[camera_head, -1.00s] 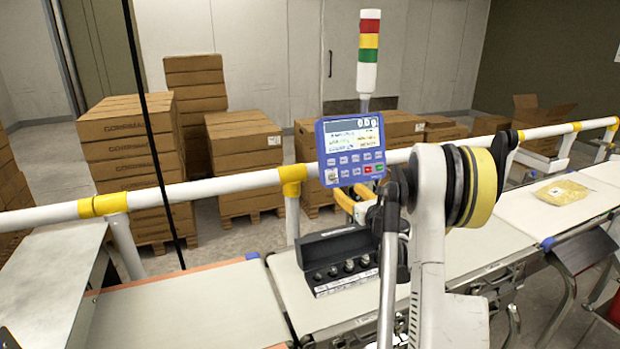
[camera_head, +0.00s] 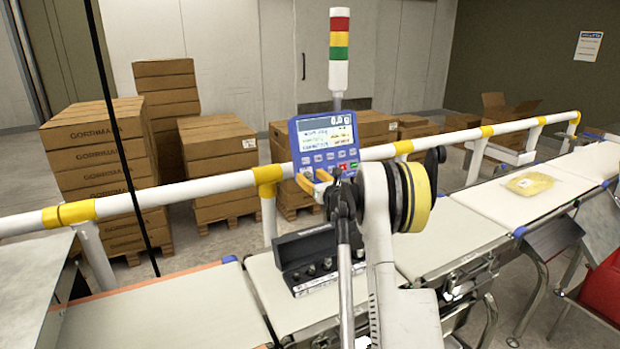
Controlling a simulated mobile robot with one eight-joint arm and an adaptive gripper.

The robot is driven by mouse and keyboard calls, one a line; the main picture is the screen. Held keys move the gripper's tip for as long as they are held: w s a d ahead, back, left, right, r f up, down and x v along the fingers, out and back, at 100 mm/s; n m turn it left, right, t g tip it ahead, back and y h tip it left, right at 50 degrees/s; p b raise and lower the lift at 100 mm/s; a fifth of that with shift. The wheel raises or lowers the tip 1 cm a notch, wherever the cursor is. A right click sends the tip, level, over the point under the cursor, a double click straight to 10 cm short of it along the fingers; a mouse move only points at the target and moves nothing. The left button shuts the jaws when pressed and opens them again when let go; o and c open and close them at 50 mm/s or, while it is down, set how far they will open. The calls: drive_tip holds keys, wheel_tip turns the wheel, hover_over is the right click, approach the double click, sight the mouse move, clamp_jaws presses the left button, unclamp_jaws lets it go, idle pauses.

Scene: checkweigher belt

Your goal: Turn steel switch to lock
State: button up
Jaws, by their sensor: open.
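The blue control panel (camera_head: 325,143) with a lit screen and rows of buttons stands above the belt, below the signal tower. My gripper (camera_head: 312,180) shows its yellow fingers at the panel's lower left corner, in front of or close to it. The fingers are apart, with nothing seen between them. The steel switch, a small round part at that corner in the earlier view, is hard to make out now behind the fingers. I cannot tell whether they touch it or which way it points. My arm hides part of the gripper.
A white and yellow rail (camera_head: 180,195) runs behind the belt (camera_head: 455,235). A black case of weights (camera_head: 303,250) sits on the belt below the panel. A yellow bag (camera_head: 530,183) lies at the right. Stacked cartons (camera_head: 95,150) stand behind the rail.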

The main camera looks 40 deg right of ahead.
clamp_jaws()
drive_tip(key=shift+n, duration=0.3)
drive_tip(key=n+y, duration=0.2)
drive_tip(key=n, duration=0.3)
drive_tip(key=n+y, duration=0.1)
drive_tip(key=n, duration=0.4)
drive_tip(key=shift+r+y, duration=0.15)
drive_tip(key=shift+y, duration=0.25)
drive_tip(key=n+g+p, duration=0.1)
drive_tip(key=n, duration=0.4)
drive_tip(key=shift+y, duration=0.4)
drive_tip(key=shift+n+g+y+p, duration=0.3)
drive_tip(key=shift+n+g+p, duration=0.4)
drive_tip(key=shift+n, duration=1.7)
